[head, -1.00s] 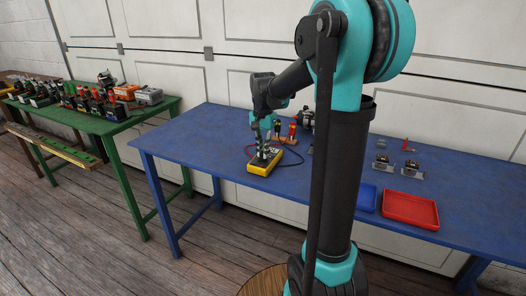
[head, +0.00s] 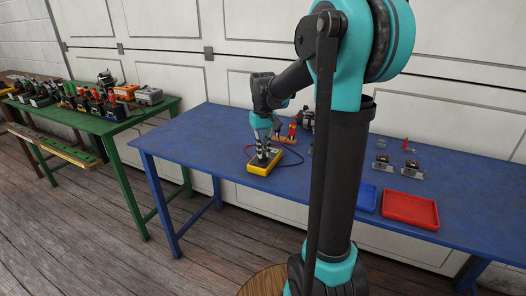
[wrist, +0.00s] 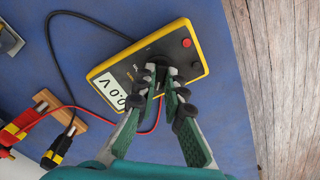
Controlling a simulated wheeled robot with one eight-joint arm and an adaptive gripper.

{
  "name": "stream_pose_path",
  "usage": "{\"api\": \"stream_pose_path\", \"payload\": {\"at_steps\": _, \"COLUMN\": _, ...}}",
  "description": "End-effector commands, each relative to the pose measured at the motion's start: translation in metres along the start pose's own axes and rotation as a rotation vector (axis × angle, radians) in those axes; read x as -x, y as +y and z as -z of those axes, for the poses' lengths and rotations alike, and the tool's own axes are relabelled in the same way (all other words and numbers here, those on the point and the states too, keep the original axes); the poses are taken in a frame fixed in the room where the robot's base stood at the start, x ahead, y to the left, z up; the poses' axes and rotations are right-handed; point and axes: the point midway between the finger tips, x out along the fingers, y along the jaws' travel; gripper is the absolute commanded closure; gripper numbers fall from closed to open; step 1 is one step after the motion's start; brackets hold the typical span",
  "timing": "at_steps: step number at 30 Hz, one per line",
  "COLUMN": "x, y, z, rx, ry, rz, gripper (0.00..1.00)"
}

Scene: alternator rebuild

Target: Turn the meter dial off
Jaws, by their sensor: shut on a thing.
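The yellow-edged meter (head: 259,169) lies flat on the blue table, and it also shows in the wrist view (wrist: 193,27). Its display (wrist: 110,91) reads 0.0 V. My gripper (head: 262,157) points down onto the meter's face. In the wrist view my gripper's fingertips (wrist: 161,72) are closed in on the dark dial at the middle of the meter. The fingers mostly hide the dial, so its pointer setting cannot be read. A red button or socket (wrist: 187,43) shows beside the fingers.
Red and black leads run from the meter across the blue table (head: 190,140) to clips on a wooden block (wrist: 60,112). A blue tray (head: 366,208) and a red tray (head: 410,221) lie to the right. The table edge is close to the meter.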

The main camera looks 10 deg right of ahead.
Motion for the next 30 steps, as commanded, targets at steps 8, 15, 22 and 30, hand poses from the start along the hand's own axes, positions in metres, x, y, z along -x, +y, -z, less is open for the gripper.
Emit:
{"api": "stream_pose_path", "payload": {"at_steps": 8, "x": 0.0, "y": 0.0001, "z": 0.0003, "rx": 0.261, "ry": 0.001, "rz": 0.0, "gripper": 1.0}}
{"api": "stream_pose_path", "payload": {"at_steps": 15, "x": 0.0, "y": 0.0001, "z": 0.0003, "rx": 0.467, "ry": 0.001, "rz": 0.0, "gripper": 1.0}}
{"api": "stream_pose_path", "payload": {"at_steps": 22, "x": 0.0001, "y": 0.0, "z": 0.0003, "rx": 0.614, "ry": 0.001, "rz": 0.0, "gripper": 1.0}}
{"api": "stream_pose_path", "payload": {"at_steps": 30, "x": 0.0001, "y": 0.0, "z": 0.0003, "rx": 0.704, "ry": 0.001, "rz": 0.0, "gripper": 1.0}}
